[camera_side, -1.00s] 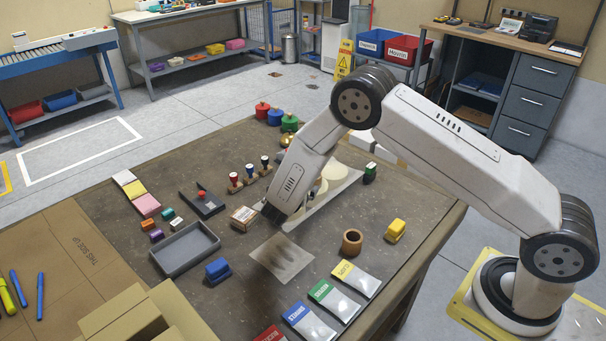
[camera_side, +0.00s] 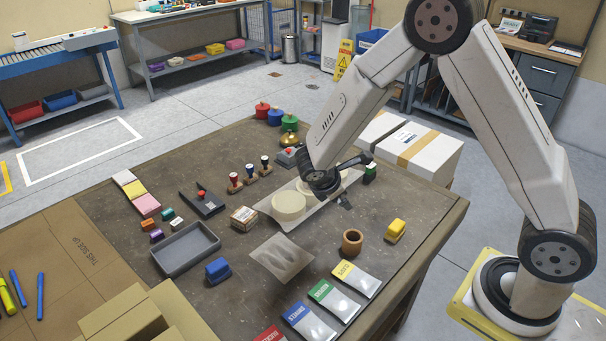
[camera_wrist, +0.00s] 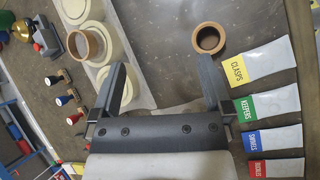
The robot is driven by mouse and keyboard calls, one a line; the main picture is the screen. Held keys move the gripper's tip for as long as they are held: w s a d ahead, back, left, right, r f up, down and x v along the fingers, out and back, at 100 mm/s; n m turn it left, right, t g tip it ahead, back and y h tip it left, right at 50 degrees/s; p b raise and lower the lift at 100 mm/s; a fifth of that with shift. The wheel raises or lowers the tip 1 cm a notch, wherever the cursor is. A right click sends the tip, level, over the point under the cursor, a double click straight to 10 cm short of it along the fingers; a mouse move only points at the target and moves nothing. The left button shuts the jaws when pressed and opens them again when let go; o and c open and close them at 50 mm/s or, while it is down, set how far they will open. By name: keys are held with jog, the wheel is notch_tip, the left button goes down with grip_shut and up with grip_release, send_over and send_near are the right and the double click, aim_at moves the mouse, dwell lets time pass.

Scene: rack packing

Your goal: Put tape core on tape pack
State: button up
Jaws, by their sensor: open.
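A brown ring-shaped tape core (camera_side: 352,241) stands alone on the table; it also shows at the top of the wrist view (camera_wrist: 209,39). The tape pack (camera_side: 272,207) is a pale, flat strip with cream round rolls in a row. In the wrist view, a second brown ring (camera_wrist: 86,46) is at the middle roll, seemingly on it; in the side view my arm hides that spot. My gripper (camera_wrist: 164,74) is open and empty. In the side view, my gripper (camera_side: 348,181) is above the right part of the pack, behind the loose core.
A grey tray (camera_side: 186,252), a blue block (camera_side: 217,270) and a clear sheet (camera_side: 281,259) lie left of the core. A yellow block (camera_side: 396,230) stands to its right. Labelled bags (camera_side: 334,299) lie in front.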

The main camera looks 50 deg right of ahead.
jog(key=s+a+r+m+t+y, duration=0.1)
jog(key=s+a+r+m+y, duration=0.1)
jog(key=s+m, duration=0.4)
jog(key=s+a+r+m+t+y, duration=0.1)
jog(key=s+a+r+m+y, duration=0.2)
jog(key=s+r+m+y, duration=0.2)
jog(key=s+m, duration=0.1)
jog(key=m, duration=0.1)
jog(key=shift+s+a+m, duration=0.3)
jog(key=shift+m, duration=0.1)
